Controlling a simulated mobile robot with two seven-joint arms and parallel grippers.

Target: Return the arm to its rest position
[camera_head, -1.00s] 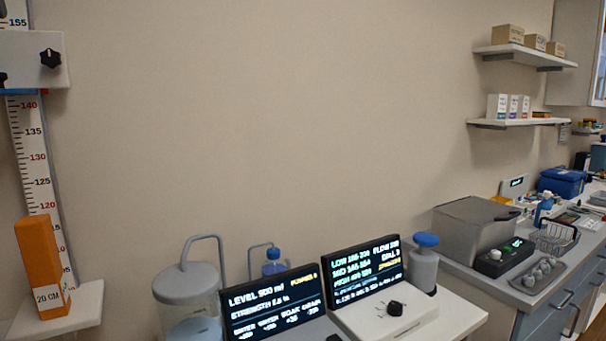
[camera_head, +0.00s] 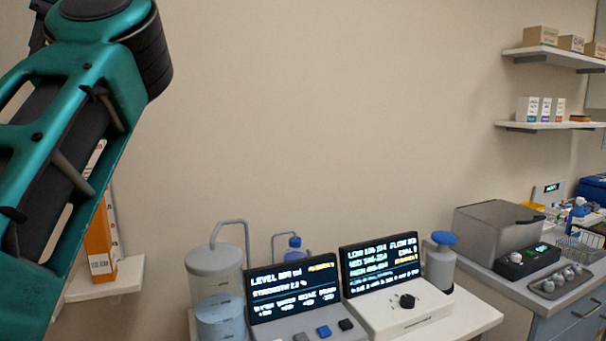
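A teal and black link of my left arm (camera_head: 75,130) fills the left side of the head view, raised and slanting from lower left to upper middle-left. No gripper fingers show on it, so my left gripper is out of view. My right arm and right gripper are not in view either. The arm link hides most of the height scale and part of the orange block (camera_head: 100,245) labelled 20 cm, which stands on a white shelf (camera_head: 125,277).
Two display consoles, one left (camera_head: 292,290) and one right (camera_head: 382,265), stand on a white table beside a clear lidded jar (camera_head: 215,262). A grey box machine (camera_head: 498,233) is on the right counter. Wall shelves (camera_head: 550,126) hold small boxes. The middle wall is bare.

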